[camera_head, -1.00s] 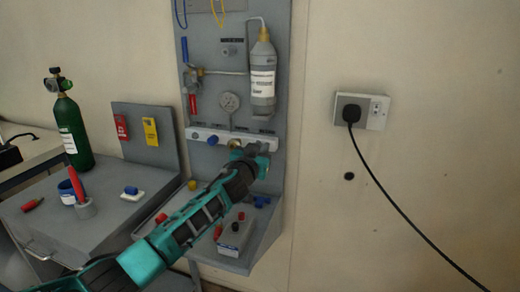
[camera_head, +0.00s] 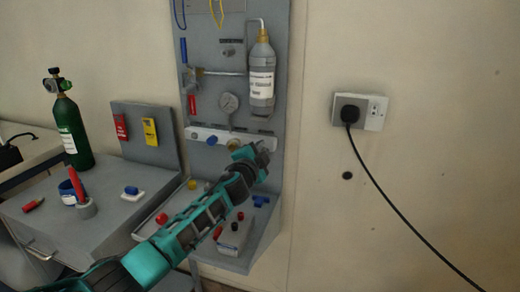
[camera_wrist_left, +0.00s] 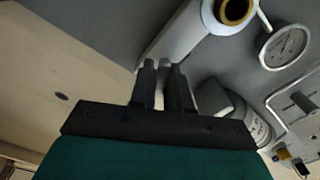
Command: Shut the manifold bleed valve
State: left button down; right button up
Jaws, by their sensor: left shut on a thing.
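The white manifold bar (camera_head: 199,134) runs across the lower part of the grey wall panel, with a blue knob (camera_head: 212,140) and a brass fitting (camera_head: 233,145) on it. My left gripper (camera_head: 264,149) is at the bar's right end and hides it there. It is shut on the bleed valve's handle, which the fingers mostly hide. In the left wrist view my dark fingers (camera_wrist_left: 163,80) are close together with a small light grey part between their tips. How far the valve is turned cannot be told. My right gripper is not in view.
A pressure gauge (camera_head: 228,103) and a grey labelled bottle (camera_head: 261,78) are above the bar. A shelf below holds a white box (camera_head: 234,238). A green cylinder (camera_head: 73,130) stands on the left bench.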

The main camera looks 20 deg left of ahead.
pick_arm(q)
jog(key=m, duration=0.2)
jog(key=shift+m, duration=0.4)
jog(key=m+p, duration=0.1)
jog(key=m, duration=0.3)
jog(key=shift+f+m, duration=0.15)
jog(key=shift+m, duration=0.15)
jog(key=m+p, duration=0.1)
jog(key=m, duration=0.3)
jog(key=shift+m, duration=0.3)
jog(key=m, duration=0.3)
jog(key=shift+a+f+m+p, duration=0.1)
jog(key=shift+m+p, duration=0.2)
jog(key=shift+p, duration=0.05)
jog(key=m+p, duration=0.1)
jog(key=m, duration=0.3)
jog(key=shift+a, duration=0.1)
jog(key=shift+m+p, duration=0.6)
jog(key=shift+m, duration=1.3)
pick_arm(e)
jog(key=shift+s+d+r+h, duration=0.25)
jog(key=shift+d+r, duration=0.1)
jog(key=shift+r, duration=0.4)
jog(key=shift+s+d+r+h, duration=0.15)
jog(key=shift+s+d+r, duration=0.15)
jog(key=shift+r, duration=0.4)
pick_arm(q)
jog(key=shift+f, duration=0.1)
jog(key=c, duration=1.2)
grip_release()
